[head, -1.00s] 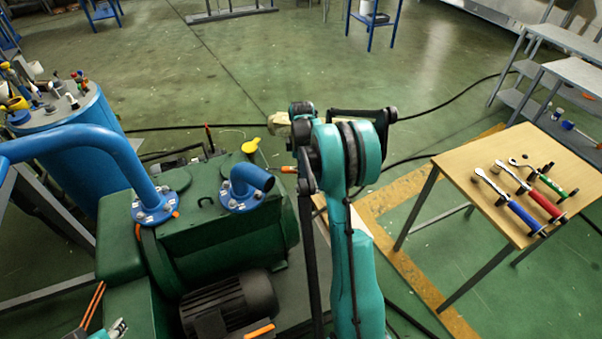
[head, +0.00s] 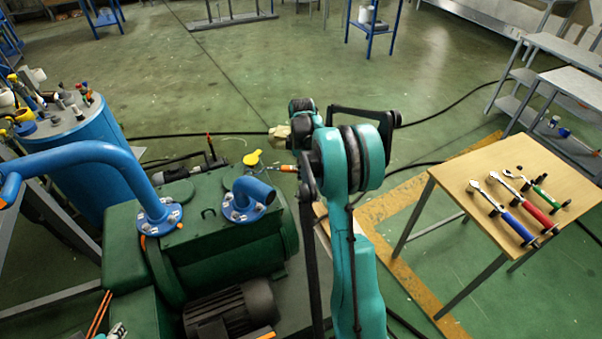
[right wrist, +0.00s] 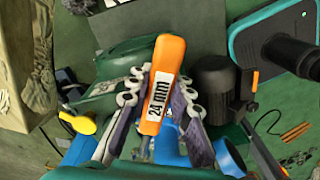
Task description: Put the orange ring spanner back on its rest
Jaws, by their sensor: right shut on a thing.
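My right gripper (right wrist: 160,105) is shut on the orange ring spanner (right wrist: 168,58). In the right wrist view the orange handle lies between the grey finger pads, with its "24 mm" label facing the camera. The spanner's ring cannot be made out. In the head view my right arm hides most of the gripper; a small orange piece beside it looks like part of the spanner. Spanners with blue (head: 520,228), red (head: 537,208) and green (head: 548,194) handles lie on the wooden table (head: 450,165) at the right. I cannot tell which rest is empty. My left gripper is not in view.
The green pump (head: 200,250) with blue pipes (head: 90,152) stands left of my arm. A yellow round part (head: 253,158) is near its far edge. A blue drum (head: 90,145) bears tools at the left. Green floor separates the arm from the table; black cables cross it.

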